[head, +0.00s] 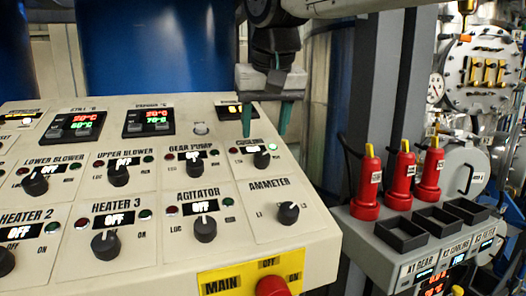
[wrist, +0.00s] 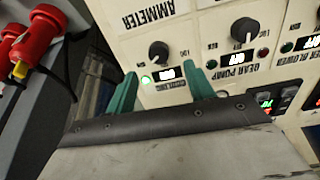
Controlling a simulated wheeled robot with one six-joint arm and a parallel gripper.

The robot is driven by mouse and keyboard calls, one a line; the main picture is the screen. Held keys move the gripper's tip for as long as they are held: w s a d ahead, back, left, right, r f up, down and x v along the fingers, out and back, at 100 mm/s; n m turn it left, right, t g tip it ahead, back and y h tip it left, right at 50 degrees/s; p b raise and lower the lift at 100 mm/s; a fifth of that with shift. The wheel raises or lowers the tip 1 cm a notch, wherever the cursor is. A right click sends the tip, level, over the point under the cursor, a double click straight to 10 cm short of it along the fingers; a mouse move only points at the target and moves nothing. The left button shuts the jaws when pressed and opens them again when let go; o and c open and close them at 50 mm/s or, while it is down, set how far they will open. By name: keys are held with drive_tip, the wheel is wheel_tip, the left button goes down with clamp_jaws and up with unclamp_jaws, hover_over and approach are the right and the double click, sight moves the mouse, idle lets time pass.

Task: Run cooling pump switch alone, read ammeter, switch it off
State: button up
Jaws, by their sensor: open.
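The cooling pump switch (head: 262,159) is a black knob at the panel's upper right. Its white mark leans toward the ON side. In the wrist view the same knob (wrist: 158,50) appears upside down, with a bright green lamp (wrist: 146,79) and a lit display too small to read. The ammeter selector knob (head: 288,213) is below it, its mark pointing up and slightly right. A small display (head: 228,113) at the panel top is partly hidden by my gripper and unreadable. My gripper (head: 266,120) is open and empty, fingertips just above the cooling knob, apart from it.
The gear pump (head: 195,173), blower, heater and agitator (head: 204,229) knobs sit close by, with displays that mostly read OFF. A red main knob (head: 272,286) is at the front edge. Red yellow-tipped bottles (head: 367,185) stand on the grey unit to the right.

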sight(263, 155)
drive_tip(key=x, duration=0.6)
drive_tip(key=shift+w+f, duration=0.1)
drive_tip(key=shift+f, duration=0.3)
drive_tip(key=shift+d, duration=0.1)
drive_tip(key=c, duration=1)
